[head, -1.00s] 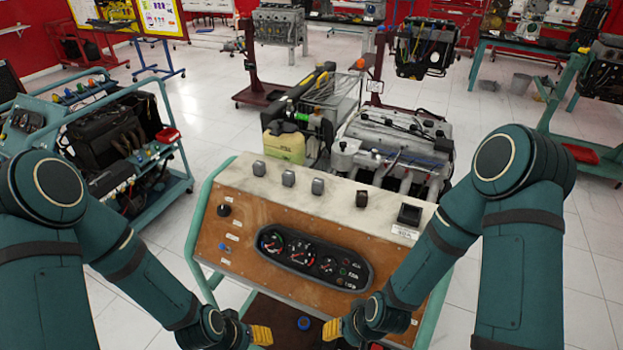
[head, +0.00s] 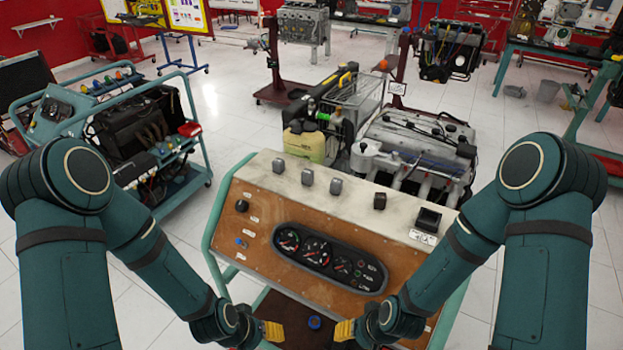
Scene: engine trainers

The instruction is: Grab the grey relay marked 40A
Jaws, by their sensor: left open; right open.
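Three small grey relays stand in a row on the pale top of the console: one on the left (head: 278,166), one in the middle (head: 307,177) and one on the right (head: 336,187). Their markings are too small to read, so I cannot tell which is 40A. A darker brownish relay (head: 380,201) stands further right. My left gripper (head: 272,332) and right gripper (head: 344,331), with yellow fingertips, are low in front of the console, apart from the relays. Both are open and hold nothing visible.
The console's brown front panel (head: 240,222) carries a gauge cluster (head: 330,258). A black socket (head: 428,218) sits at the top's right end. An engine (head: 415,140) and a yellowish container (head: 304,146) stand behind. A blue cap (head: 314,322) lies between my grippers.

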